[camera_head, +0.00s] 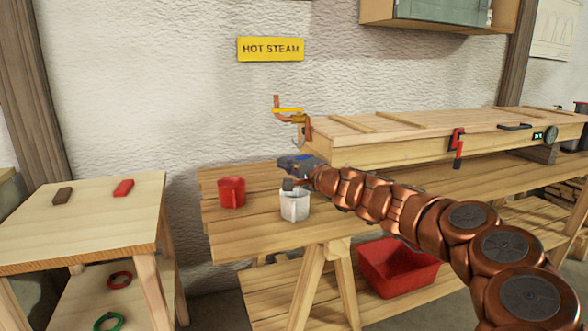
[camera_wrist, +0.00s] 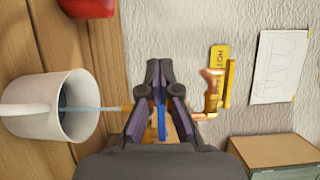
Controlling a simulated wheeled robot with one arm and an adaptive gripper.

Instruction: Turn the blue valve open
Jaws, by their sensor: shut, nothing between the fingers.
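My gripper (camera_head: 290,165) is shut and empty, above the white mug and in front of the steam box's near end. In the wrist view its two dark fingertips (camera_wrist: 159,71) are together. A blue valve lever (camera_wrist: 162,123) shows through the gap between the finger links; I cannot tell whether they touch it. A brass spout (camera_wrist: 127,108) beside it points to the white mug (camera_wrist: 50,106), and a pale blue stream runs from it into the mug. The mug (camera_head: 294,206) stands upright on the bench.
A copper pipe with a yellow lever (camera_head: 288,111) rises close to my gripper, under the "HOT STEAM" sign (camera_head: 270,49). A red mug (camera_head: 231,192) stands left of the white one. The long wooden box (camera_head: 430,135) lies behind my arm. A red bin (camera_head: 397,267) sits below.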

